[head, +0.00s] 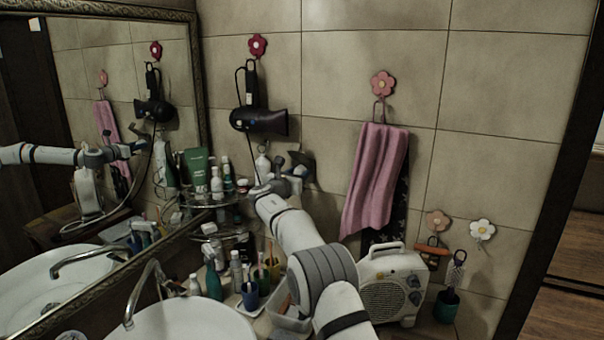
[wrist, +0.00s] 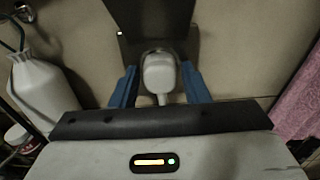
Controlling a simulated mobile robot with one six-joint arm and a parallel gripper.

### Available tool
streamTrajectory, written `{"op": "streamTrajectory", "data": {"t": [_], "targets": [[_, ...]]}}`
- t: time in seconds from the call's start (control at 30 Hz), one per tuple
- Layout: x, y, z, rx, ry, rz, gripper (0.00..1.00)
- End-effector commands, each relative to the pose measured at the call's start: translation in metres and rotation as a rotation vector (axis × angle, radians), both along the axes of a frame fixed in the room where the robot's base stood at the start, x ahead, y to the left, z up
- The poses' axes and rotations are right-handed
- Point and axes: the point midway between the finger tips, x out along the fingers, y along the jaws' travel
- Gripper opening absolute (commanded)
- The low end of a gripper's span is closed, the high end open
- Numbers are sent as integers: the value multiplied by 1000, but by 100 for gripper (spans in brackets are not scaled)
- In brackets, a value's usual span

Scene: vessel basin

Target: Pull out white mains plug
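The white mains plug (wrist: 159,72) is seated against a dark socket plate (wrist: 152,20) on the tiled wall, with its white cord running down towards me. My gripper (wrist: 159,75) has its two blue fingers on either side of the plug in the wrist view. A narrow gap shows between the plug and each finger, so the gripper looks open around it. In the head view my gripper (head: 290,184) is at the wall beside the dark socket (head: 303,165); the plug is too small or hidden to make out there.
A pink towel (head: 376,180) hangs just right of the gripper. A black hair dryer (head: 260,121) hangs above left. A glass shelf (head: 212,201) with several bottles stands left, and a white bottle (wrist: 42,85) is close on the left. A white fan heater (head: 392,285) stands below right.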

Motion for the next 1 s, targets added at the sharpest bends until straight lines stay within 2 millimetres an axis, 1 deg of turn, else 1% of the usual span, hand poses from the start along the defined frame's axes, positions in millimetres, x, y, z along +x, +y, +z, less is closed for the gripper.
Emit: {"op": "streamTrajectory", "data": {"t": [0.03,0.07,0.4,0.5,0.67,1.0], "targets": [[0,0,0,0,0,0,37],[0,0,0,0,0,0,35],[0,0,0,0,0,0,7],[0,0,0,0,0,0,0],[-1,1,0,0,0,1,0],[-12,5,-2,0,0,1,0]]}}
